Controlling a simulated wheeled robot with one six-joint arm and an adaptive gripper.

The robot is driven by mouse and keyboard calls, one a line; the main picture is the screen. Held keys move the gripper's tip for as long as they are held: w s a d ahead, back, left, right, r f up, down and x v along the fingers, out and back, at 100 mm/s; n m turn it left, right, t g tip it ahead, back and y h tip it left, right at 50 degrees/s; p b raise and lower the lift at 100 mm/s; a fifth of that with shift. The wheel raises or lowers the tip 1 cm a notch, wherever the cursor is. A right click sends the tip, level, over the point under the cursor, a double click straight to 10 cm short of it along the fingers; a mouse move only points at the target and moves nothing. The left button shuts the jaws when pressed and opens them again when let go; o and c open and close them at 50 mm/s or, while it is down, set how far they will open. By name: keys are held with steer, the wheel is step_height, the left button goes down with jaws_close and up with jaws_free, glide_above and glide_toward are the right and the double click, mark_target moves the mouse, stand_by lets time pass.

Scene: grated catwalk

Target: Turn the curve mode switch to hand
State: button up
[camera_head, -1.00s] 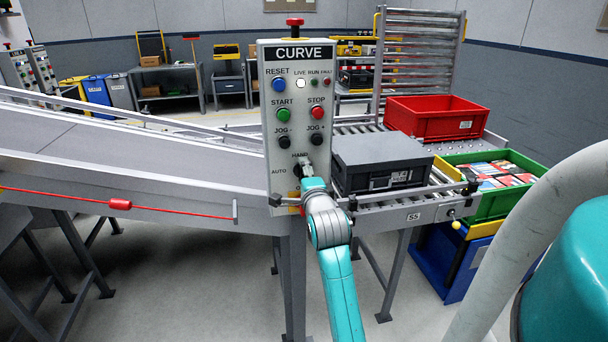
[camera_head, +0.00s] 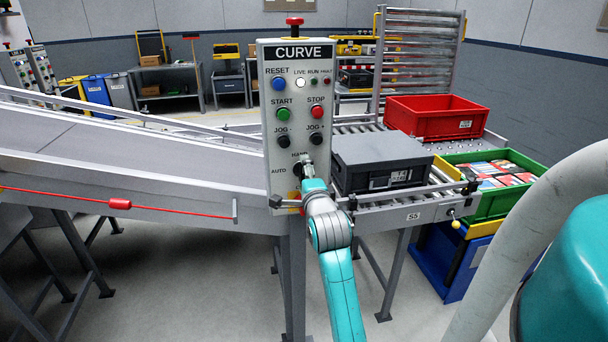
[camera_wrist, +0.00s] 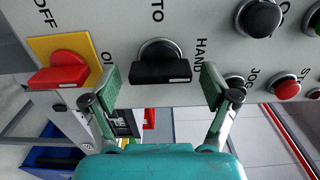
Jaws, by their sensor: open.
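The curve mode switch is a black knob (camera_wrist: 160,64) on the grey CURVE panel (camera_head: 270,150). In the wrist view its bar lies across the picture, with a white mark at the end nearer the HAND label (camera_wrist: 201,56). The AUTO label (camera_head: 279,171) is left of the knob in the head view. My gripper (camera_wrist: 160,78) is open, with one finger off each end of the bar. Gaps show between fingers and knob. In the head view my gripper (camera_head: 303,172) hides most of the knob and part of the HAND label.
A red OFF/ON switch (camera_wrist: 60,74) on a yellow plate is beside the knob. Jog buttons (camera_head: 284,142) sit above it in the head view. A dark grey crate (camera_head: 382,155) stands on the rollers just right of the panel.

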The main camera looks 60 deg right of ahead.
steer(key=v, duration=1.1)
steer(key=shift+a+f, duration=0.1)
steer(key=s+a+f+n+t+y, duration=0.15)
steer(key=a+f+n+y, duration=0.25)
steer(key=a+f+n, duration=0.45)
steer(key=s+a+f+n+t+y, duration=0.1)
steer(key=a+f+n+t+y, duration=0.3)
steer(key=a+f, duration=0.75)
steer(key=s+a+f+n+g+y, duration=0.2)
steer(key=s+a+n+y, duration=0.3)
steer(key=s+a+n, duration=1)
steer(key=s+a, duration=0.1)
steer(key=s, duration=0.4)
steer(key=shift+s+a+f+y, duration=0.3)
steer(key=shift+a+f+y, duration=0.05)
steer(key=shift+f+y, duration=0.05)
